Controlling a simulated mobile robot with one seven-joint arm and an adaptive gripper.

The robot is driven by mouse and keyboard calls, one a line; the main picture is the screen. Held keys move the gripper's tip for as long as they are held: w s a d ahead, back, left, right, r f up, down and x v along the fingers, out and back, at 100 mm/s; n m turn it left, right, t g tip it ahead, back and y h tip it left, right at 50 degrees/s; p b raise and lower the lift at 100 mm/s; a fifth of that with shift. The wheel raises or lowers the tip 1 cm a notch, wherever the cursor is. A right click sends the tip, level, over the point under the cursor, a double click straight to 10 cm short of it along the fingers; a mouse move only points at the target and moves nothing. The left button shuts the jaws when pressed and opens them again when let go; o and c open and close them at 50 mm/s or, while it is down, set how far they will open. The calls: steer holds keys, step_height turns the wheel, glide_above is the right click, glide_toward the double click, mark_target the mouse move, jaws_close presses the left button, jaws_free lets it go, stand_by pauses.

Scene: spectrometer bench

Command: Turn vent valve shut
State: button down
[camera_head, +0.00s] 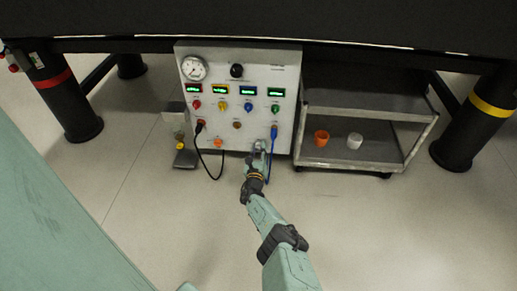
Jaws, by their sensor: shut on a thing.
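A white instrument panel (229,137) stands on the floor under the bench. My gripper (259,147) is at the lower right of its front face, just left of the blue cable. It is shut on a small part there, which I take to be the vent valve handle. My fingers cover this part, so its shape and turn angle cannot be told. An orange knob (218,143) sits at the same height to the left, apart from my gripper.
A blue cable (273,146) hangs close right of my gripper, and a black cable (211,168) loops at left. A gauge (194,68), displays and several coloured knobs are higher up. A grey cart (345,164) at right holds an orange cup (321,138) and a white cup (354,141). Front floor is open.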

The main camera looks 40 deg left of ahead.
steer(key=shift+n, duration=1.3)
steer(key=c, duration=1.2)
jaws_free()
steer(key=shift+c, duration=0.2)
